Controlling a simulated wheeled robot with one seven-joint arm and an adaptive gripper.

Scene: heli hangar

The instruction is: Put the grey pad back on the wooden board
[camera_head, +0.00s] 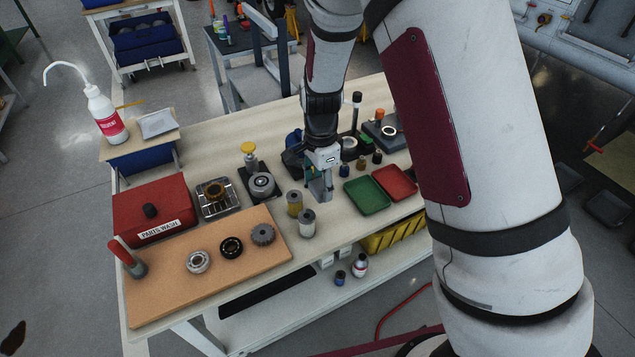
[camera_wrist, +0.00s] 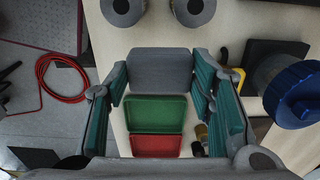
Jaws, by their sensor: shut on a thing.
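The grey pad (camera_wrist: 160,68) is a flat rounded block between the teal-lined fingers of my gripper (camera_wrist: 160,80) in the wrist view. My gripper is shut on it. In the head view my gripper (camera_head: 322,190) points down over the workbench, just left of the green tray; the pad is hard to tell from the fingers there. The wooden board (camera_head: 180,298) is a wide orange-brown slab at the bench's front left, left of my gripper. A silver bearing (camera_head: 198,262), a black bearing (camera_head: 231,248) and a grey gear (camera_head: 262,234) lie along it.
A green tray (camera_head: 367,195) and red tray (camera_head: 395,181) lie to the right. A red parts-wash box (camera_head: 153,210) and a red-handled tool (camera_head: 128,258) stand left. The board's front part is bare.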

